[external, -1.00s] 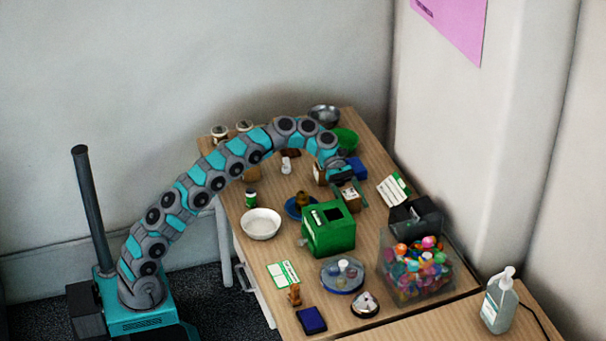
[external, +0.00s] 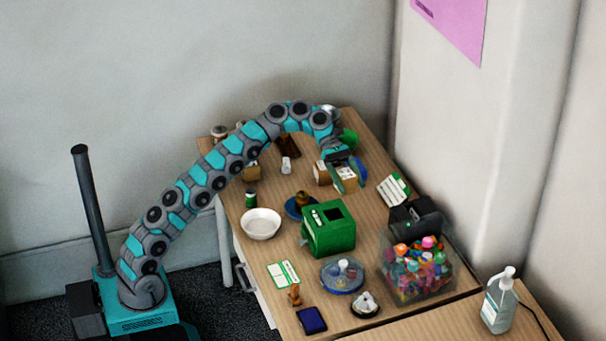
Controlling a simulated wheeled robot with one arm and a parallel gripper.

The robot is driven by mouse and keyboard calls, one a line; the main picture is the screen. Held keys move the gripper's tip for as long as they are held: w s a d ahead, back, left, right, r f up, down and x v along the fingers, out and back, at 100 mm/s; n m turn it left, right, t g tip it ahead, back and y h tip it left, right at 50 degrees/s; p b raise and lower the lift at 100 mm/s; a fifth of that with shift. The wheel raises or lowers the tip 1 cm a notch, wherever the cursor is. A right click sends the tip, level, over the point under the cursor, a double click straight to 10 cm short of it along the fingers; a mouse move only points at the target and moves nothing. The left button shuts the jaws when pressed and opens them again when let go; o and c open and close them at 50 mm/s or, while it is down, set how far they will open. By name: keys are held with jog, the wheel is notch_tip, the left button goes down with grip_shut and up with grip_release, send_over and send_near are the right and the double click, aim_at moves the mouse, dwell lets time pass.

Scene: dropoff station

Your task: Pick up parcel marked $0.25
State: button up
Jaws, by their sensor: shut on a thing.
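My gripper (external: 348,178) points down over the far part of the wooden table, its teal fingers on either side of a small brown parcel with a white label (external: 346,173). It is shut on this parcel. Whether the parcel touches the table I cannot tell. Another brown parcel (external: 321,173) is just left of it, and a third brown parcel (external: 251,173) stands further left beneath my arm. The price marks are too small to read.
A green box with a slot (external: 329,231) stands nearer the camera. A white bowl (external: 261,224), a blue plate (external: 296,211) and a clear bin of colourful items (external: 416,271) are around it. A green bowl (external: 350,140) is behind my gripper. A white-green card (external: 393,190) stands to the right.

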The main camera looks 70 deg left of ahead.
jog(key=s+a+b, duration=0.3)
jog(key=s+a, duration=0.8)
jog(key=a, duration=0.3)
jog(key=shift+s, duration=0.3)
jog(key=shift+b, duration=0.3)
